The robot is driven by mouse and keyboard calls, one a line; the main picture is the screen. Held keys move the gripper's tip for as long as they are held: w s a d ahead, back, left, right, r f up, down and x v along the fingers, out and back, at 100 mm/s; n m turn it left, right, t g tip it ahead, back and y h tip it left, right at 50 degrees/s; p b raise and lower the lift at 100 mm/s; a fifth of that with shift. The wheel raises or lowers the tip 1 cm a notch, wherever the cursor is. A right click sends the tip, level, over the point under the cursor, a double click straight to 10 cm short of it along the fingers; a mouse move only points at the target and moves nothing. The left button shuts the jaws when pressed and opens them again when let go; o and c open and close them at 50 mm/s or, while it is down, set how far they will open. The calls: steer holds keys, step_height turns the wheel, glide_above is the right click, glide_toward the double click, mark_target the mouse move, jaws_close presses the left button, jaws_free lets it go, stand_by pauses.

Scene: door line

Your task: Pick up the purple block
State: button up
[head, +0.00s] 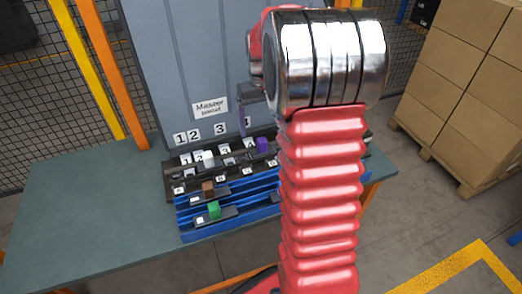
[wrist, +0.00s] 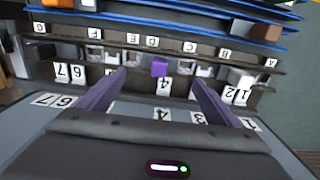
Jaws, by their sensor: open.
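The purple block (head: 263,145) sits in the upper dark rack (head: 176,181) on the table, just left of my red arm. In the wrist view the purple block (wrist: 160,67) stands above a label 4. My gripper (wrist: 160,77) is open, with its two dark purple fingers spread to the left and right of the block's position in that view. Nothing is between the fingers that I can see being held. In the head view one purple finger (head: 243,118) shows just left of and above the block; the other is hidden by my arm.
Blue rails (head: 190,234) in front of the rack carry a green block (head: 214,210) and a brown block (head: 208,187). A white block (head: 208,157) stands in the rack. A grey panel (head: 180,70) rises behind. The table's left side (head: 80,215) is clear.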

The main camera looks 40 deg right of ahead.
mark_target(262, 139)
steer(key=shift+f, duration=2.2)
steer(key=shift+d+f, duration=0.1)
steer(key=shift+f, duration=2.5)
steer(key=c, duration=1.4)
